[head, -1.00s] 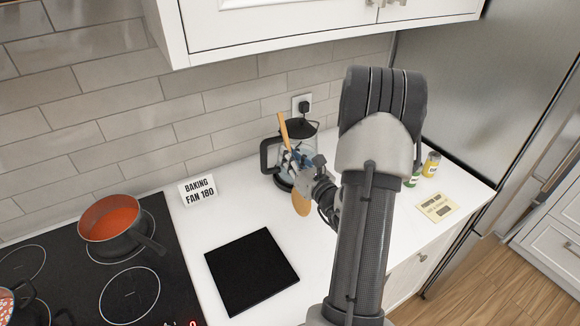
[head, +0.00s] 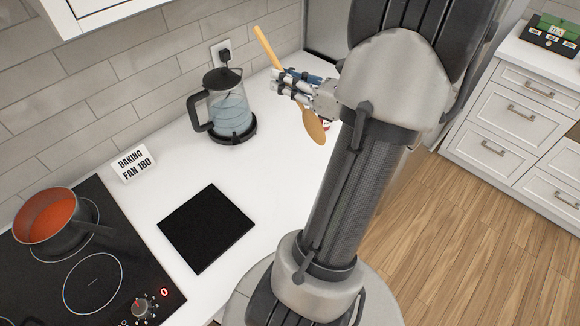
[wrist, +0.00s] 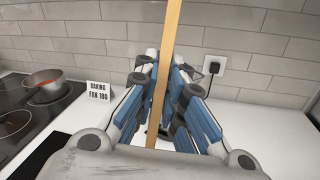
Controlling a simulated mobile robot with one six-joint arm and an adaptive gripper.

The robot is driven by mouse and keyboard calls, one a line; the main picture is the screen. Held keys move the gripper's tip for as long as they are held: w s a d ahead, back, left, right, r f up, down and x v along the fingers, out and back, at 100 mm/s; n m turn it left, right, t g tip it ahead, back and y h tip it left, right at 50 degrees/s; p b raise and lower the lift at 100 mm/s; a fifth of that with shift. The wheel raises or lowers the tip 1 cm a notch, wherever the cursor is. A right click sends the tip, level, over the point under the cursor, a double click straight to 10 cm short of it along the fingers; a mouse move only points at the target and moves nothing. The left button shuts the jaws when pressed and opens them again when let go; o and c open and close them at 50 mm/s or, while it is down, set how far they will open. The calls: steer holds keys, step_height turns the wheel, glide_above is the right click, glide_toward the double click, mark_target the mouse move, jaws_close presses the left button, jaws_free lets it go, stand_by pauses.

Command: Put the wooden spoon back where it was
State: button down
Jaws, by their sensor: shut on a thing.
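The wooden spoon (head: 313,126) is held in my gripper (head: 292,84), bowl end down and tilted, with the handle rising to the upper left in the head view. My gripper is shut on the handle and holds the spoon above the white counter, right of the kettle. In the wrist view the handle (wrist: 169,48) runs upright between the blue fingers of my gripper (wrist: 168,75); the bowl is out of that view.
A glass kettle (head: 229,110) stands by the wall under a socket (head: 222,52). A black mat (head: 206,228) lies on the counter (head: 160,195), with a "BAKING FAN 180" card (head: 133,163) behind it. A green tea box (head: 549,36) sits on the far right cabinet. Counter between kettle and mat is clear.

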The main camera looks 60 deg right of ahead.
step_height(320, 180, down, 20)
steer(key=b, duration=0.7)
steer(key=shift+s, duration=0.1)
steer(key=shift+f, duration=0.1)
steer(key=c, duration=1.7)
jaws_free()
steer(key=s+p, duration=0.1)
steer(key=s, duration=0.7)
steer(key=s+a+p, duration=0.1)
steer(key=s, duration=0.3)
steer(key=shift+a+r+p, duration=0.1)
steer(key=shift+r+p, duration=0.1)
steer(key=shift+p, duration=0.15)
steer(key=shift+w, duration=0.1)
